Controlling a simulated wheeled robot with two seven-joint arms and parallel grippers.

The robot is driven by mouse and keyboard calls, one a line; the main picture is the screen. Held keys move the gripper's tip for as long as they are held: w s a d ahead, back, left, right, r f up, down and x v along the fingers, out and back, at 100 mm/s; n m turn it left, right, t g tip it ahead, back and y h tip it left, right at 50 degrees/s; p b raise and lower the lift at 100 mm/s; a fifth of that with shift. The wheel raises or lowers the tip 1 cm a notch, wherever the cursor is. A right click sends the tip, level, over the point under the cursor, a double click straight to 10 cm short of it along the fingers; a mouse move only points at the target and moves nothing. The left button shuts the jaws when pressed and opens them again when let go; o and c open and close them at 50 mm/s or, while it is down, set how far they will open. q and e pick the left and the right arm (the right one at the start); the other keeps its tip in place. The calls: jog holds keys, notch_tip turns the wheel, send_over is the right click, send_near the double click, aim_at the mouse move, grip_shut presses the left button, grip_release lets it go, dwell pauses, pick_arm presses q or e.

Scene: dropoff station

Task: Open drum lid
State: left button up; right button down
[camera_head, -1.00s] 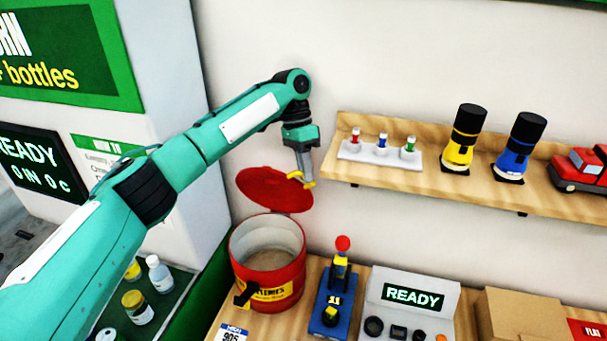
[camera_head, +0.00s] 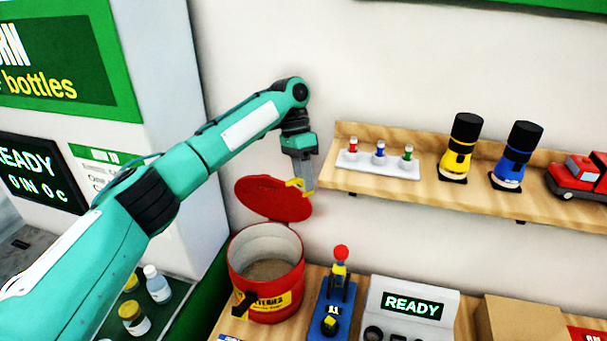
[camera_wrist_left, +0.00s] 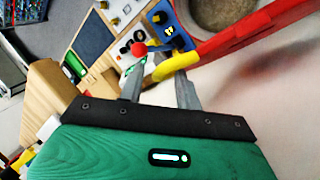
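The red drum (camera_head: 266,283) with a yellow batteries label stands on the wooden bench, its mouth open and grey inside. Its red lid (camera_head: 272,198) is tilted up behind the mouth, against the wall side. My right gripper is not in view.
A blue stand (camera_head: 333,310) with a red ball top and a grey READY panel (camera_head: 408,298) stand right of the drum. A wall shelf (camera_head: 430,184) holds small vials and two torches (camera_head: 460,147). Bottles (camera_head: 133,317) sit in a green tray at lower left.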

pick_arm(q)
jog(key=shift+r, duration=0.1)
jog(key=shift+r+b, duration=0.3)
jog(key=shift+b, duration=0.1)
notch_tip(320, 180, up, 19)
jog(key=shift+p, duration=0.3)
